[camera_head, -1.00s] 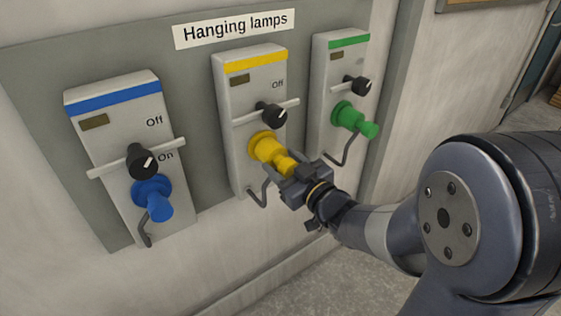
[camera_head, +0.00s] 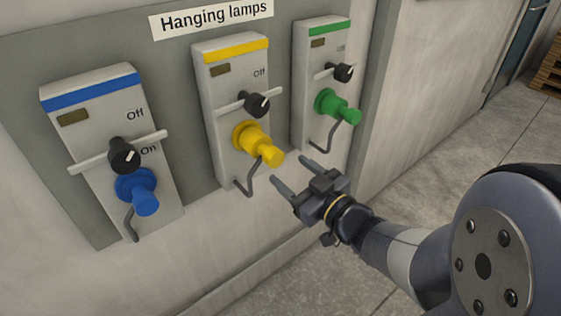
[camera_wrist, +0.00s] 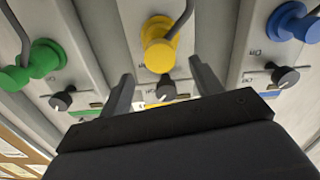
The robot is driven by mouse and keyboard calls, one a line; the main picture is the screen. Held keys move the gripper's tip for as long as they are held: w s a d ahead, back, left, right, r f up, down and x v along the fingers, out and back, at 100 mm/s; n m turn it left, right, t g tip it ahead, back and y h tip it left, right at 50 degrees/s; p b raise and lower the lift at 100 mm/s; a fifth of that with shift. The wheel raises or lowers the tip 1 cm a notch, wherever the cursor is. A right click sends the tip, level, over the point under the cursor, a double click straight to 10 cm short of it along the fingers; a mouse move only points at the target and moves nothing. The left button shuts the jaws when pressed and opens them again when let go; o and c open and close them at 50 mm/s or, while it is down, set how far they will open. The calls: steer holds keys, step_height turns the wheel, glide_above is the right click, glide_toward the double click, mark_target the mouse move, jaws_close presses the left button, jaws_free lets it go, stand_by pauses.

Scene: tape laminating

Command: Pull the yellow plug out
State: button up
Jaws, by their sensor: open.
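The yellow plug (camera_head: 266,151) sits in the round yellow socket on the middle wall box (camera_head: 220,90), with its end pointing out and down to the right. A grey cable hangs beneath it. My gripper (camera_head: 288,169) is open and empty, just below and right of the plug's end, apart from it in the head view. In the wrist view the yellow plug (camera_wrist: 159,52) shows between and beyond the two spread fingers (camera_wrist: 160,70). The black knob (camera_head: 256,104) above the plug has its pointer toward the upper right, near "Off".
A box with a blue plug (camera_head: 138,190) is on the left, and one with a green plug (camera_head: 336,106) is on the right. White bars (camera_head: 118,152) cross the boxes at the knobs. Open floor (camera_head: 420,190) lies to the right.

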mark_target(267, 151)
steer(key=shift+v, duration=1.2)
steer(key=x, duration=1.2)
